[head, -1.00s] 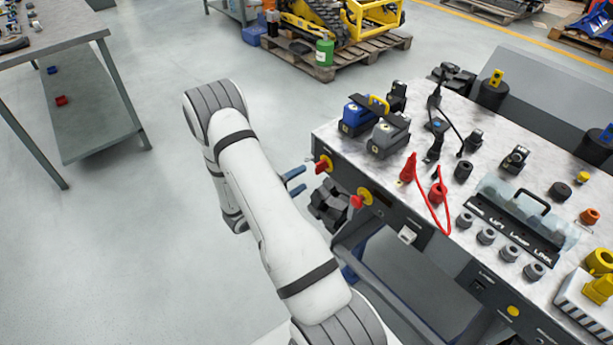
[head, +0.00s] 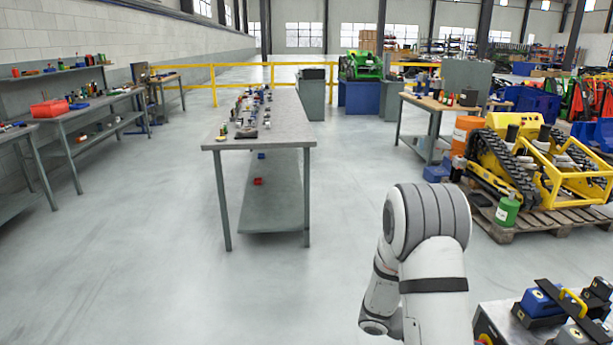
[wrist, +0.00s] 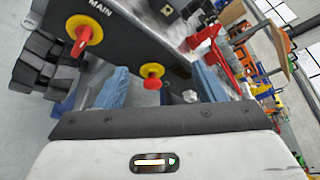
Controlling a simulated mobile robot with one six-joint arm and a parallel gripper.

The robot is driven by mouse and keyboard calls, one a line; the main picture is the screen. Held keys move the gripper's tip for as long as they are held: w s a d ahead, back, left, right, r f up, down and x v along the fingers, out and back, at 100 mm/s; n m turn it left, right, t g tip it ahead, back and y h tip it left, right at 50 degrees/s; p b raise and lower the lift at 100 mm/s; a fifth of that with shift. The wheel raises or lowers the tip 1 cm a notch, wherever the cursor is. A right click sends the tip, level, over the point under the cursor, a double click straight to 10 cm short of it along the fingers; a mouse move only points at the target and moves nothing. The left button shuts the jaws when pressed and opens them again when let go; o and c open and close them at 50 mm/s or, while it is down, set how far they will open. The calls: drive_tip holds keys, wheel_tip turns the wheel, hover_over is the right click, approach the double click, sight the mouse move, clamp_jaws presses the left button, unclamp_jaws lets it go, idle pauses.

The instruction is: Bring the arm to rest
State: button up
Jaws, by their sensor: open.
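My white arm (head: 432,260) stands at the lower right of the head view, bent at its grey-banded joint. Its gripper is hidden there. In the wrist view my gripper (wrist: 160,85) shows two blue fingers spread apart, with nothing held between them. A red knob on a yellow ring (wrist: 152,72) appears between the fingers, on the dark front panel of a workbench. A second red knob (wrist: 80,42), by the word MAIN, is left of the fingers. How far the fingertips are from the panel is hard to tell.
The workbench corner (head: 500,318) with a blue block (head: 541,301) is close to my arm's right. A pallet (head: 540,222) with a yellow tracked machine (head: 510,160) is beyond. A grey table (head: 285,132) stands ahead. Open floor (head: 150,260) lies left of the arm.

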drive_tip(key=s+a+r+m+t+y+p, duration=0.1)
drive_tip(key=s+a+r+m+t+y, duration=0.2)
drive_tip(key=s+a+r+m+y, duration=0.3)
drive_tip(key=s+a+r+m+t+y+p, duration=0.2)
drive_tip(key=s+a+r+m+y, duration=0.5)
drive_tip(key=a+r+m, duration=0.5)
drive_tip(key=a+m+t+y, duration=0.1)
drive_tip(key=a+m, duration=0.1)
drive_tip(key=m, duration=0.5)
drive_tip(key=shift+r, duration=0.3)
drive_tip(key=shift+s+a+r+m+t+y, duration=0.1)
drive_tip(key=shift+s+a+m+t+y, duration=0.1)
drive_tip(key=shift+m+t+y, duration=0.1)
drive_tip(key=shift+c, duration=0.4)
